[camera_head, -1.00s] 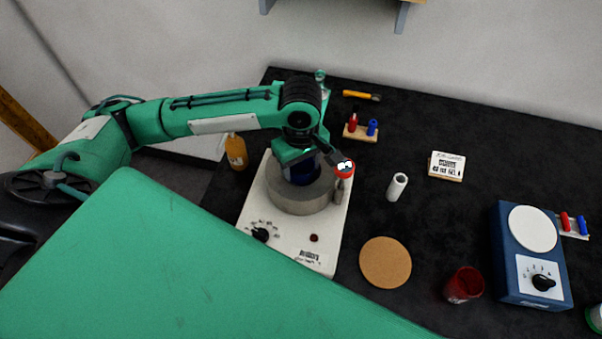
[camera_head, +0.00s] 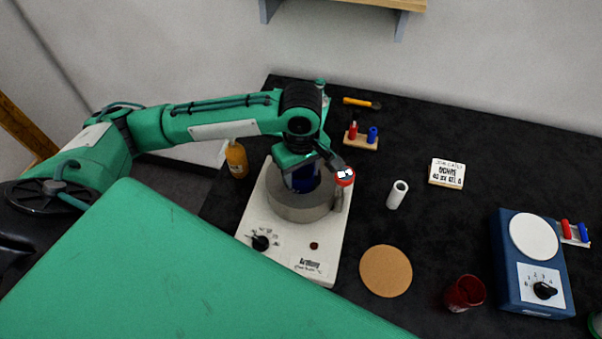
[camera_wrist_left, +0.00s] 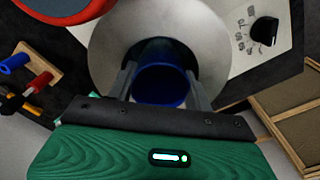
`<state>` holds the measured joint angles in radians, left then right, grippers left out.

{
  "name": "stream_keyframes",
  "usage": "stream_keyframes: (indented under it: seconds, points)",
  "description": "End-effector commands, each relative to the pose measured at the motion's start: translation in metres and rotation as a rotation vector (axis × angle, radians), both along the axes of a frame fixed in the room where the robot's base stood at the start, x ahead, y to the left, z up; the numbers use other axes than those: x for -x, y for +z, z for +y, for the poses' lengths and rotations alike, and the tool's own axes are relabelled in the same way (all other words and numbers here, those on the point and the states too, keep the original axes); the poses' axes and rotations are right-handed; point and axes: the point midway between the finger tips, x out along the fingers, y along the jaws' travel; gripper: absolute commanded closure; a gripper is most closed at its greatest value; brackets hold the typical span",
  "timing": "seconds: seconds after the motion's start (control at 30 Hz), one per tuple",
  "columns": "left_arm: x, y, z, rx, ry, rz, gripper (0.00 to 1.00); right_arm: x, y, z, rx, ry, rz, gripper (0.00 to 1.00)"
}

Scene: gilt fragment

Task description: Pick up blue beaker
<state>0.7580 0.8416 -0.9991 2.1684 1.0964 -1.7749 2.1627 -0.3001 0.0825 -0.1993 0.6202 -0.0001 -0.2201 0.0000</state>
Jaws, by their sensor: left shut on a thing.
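The blue beaker (camera_head: 303,180) stands in the round grey metal well of a white heating device (camera_head: 285,243), partly hidden by my left gripper. In the left wrist view the beaker (camera_wrist_left: 160,82) sits between the two fingers. My left gripper (camera_wrist_left: 163,90) is shut on the beaker, a finger on each side. In the head view the left gripper (camera_head: 312,162) is above the well. I cannot tell whether the beaker touches the bottom of the well. My right gripper is not in view.
A red-topped cylinder (camera_head: 344,178) stands close to the well's right side. An orange bottle (camera_head: 237,160) is to the left. A cork disc (camera_head: 386,271), red beaker (camera_head: 465,293), white cylinder (camera_head: 397,195) and blue device (camera_head: 534,262) lie to the right on the black table.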

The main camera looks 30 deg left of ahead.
Motion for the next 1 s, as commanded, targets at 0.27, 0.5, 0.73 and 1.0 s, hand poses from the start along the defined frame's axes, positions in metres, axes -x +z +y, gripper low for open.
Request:
stream_keyframes:
  seconds: [0.27, 0.5, 0.73, 1.0]
  points:
    - [0.000, 0.026, 0.000, 0.000, -0.001, -0.002, 0.75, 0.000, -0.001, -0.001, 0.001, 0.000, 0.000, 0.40]
    - [-0.001, 0.059, 0.000, 0.001, 0.000, -0.003, 0.75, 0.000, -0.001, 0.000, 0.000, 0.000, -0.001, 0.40]
    - [0.000, 0.091, -0.001, 0.002, -0.001, -0.003, 0.75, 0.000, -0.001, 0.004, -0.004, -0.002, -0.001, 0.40]
    - [-0.001, 0.130, 0.000, 0.000, 0.000, -0.004, 0.75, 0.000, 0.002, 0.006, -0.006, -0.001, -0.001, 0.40]
